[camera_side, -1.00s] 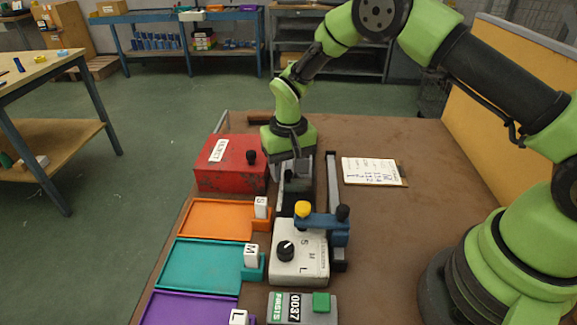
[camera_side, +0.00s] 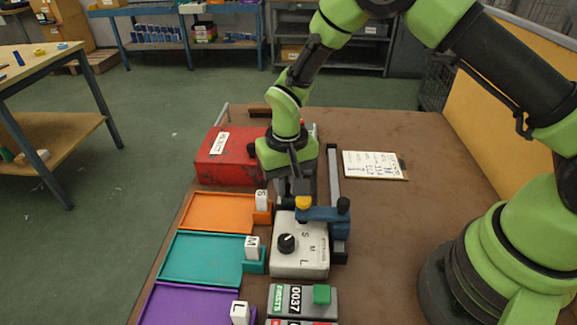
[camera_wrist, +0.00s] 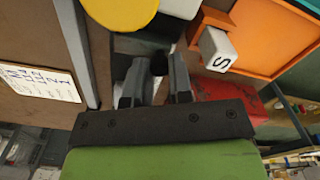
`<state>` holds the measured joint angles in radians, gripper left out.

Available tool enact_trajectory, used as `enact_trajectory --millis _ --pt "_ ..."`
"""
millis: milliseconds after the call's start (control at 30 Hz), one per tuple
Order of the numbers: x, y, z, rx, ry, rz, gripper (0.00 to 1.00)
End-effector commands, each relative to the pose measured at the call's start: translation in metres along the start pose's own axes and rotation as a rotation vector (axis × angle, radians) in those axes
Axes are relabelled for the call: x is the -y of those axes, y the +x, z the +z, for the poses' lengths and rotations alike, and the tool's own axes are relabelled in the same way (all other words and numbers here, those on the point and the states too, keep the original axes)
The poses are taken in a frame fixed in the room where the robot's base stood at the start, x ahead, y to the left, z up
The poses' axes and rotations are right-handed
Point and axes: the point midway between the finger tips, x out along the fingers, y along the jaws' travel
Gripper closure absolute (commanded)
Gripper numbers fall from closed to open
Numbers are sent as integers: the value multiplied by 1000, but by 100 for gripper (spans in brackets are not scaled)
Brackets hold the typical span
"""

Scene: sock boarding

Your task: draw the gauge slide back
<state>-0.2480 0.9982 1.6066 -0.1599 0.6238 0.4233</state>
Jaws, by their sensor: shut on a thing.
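My gripper (camera_side: 287,186) points down just behind the white gauge box (camera_side: 298,258), which has a black dial and the letters S, M and L. In the wrist view its fingers (camera_wrist: 154,84) are closed around a small dark round knob (camera_wrist: 158,62), which I take to be the gauge slide's knob. The slide's body is mostly hidden by my gripper and by the blue bridge piece (camera_side: 325,215). The bridge carries a yellow button (camera_side: 303,202), close in front of my fingers; it also shows in the wrist view (camera_wrist: 120,8).
A red box (camera_side: 226,165) stands left of my gripper. Orange (camera_side: 215,210), teal (camera_side: 200,258) and purple (camera_side: 185,305) trays line the left, with S, M and L blocks. A grey rail (camera_side: 334,175) and a clipboard (camera_side: 372,164) lie right. The brown table is clear farther right.

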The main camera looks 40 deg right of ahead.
Motion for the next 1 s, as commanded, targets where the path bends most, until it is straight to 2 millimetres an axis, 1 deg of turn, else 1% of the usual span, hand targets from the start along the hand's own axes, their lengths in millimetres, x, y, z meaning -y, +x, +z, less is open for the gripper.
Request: enact_trajectory --millis 67,300,333,433,767,867,1000 --pt "2 0 3 -2 -1 -2 100" --pt "2 0 3 -2 1 -2 100" --pt "2 0 3 -2 1 -2 77" --pt "2 0 3 -2 1 -1 54" --pt "2 -3 3 -3 0 -2 54" --pt "2 -14 2 -4 1 -3 54" --pt "2 -41 2 -8 1 -5 54"
